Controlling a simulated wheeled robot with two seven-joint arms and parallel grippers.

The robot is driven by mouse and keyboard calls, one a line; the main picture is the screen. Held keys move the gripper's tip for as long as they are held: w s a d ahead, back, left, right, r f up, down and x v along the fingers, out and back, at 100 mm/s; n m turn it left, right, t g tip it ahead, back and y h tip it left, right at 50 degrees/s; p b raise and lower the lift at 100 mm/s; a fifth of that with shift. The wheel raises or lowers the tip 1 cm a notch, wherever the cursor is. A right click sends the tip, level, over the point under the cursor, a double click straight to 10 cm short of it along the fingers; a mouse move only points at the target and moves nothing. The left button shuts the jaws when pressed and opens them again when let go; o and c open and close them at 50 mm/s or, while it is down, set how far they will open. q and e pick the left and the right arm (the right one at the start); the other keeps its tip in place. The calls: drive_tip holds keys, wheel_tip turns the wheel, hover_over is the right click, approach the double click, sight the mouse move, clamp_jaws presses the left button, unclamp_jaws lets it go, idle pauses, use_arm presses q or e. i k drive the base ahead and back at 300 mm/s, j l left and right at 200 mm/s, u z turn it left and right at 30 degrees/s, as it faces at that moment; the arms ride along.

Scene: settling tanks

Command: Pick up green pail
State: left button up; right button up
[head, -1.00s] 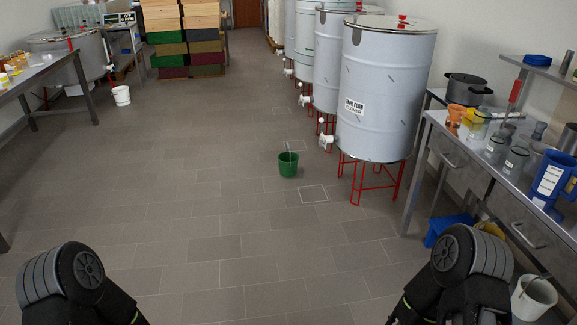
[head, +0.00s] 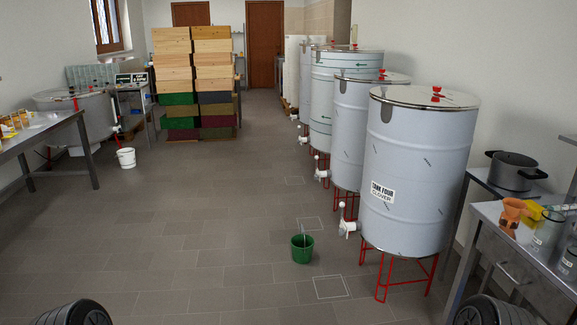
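The green pail (head: 302,250) stands upright on the tiled floor, right of the picture's middle, in front of the tank labelled "TANK FOUR CLOVER". Its thin handle sticks up above the rim. Only dark rounded parts of my arms show at the bottom left and bottom right edges. Neither gripper is in view, and both arms are well short of the pail.
Tank four (head: 417,180) stands on red legs right of the pail, with a white tap (head: 347,228) toward it. A steel bench (head: 520,270) is at the right, a table (head: 40,135) and white bucket (head: 126,158) at left. The floor between is clear.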

sight(302, 244)
drive_tip(key=i+z, duration=0.1)
drive_tip(key=i, duration=1.05)
drive_tip(key=i+j, duration=0.25)
drive_tip(key=i, duration=0.95)
drive_tip(key=i+j+z, duration=0.1)
drive_tip(key=i+z, duration=0.3)
drive_tip(key=i+j+z, duration=0.35)
drive_tip(key=i, duration=0.15)
drive_tip(key=i+j+z, duration=0.25)
drive_tip(key=i+z, duration=0.15)
drive_tip(key=i+j+z, duration=0.4)
drive_tip(key=k+j, duration=0.05)
drive_tip(key=j, duration=0.05)
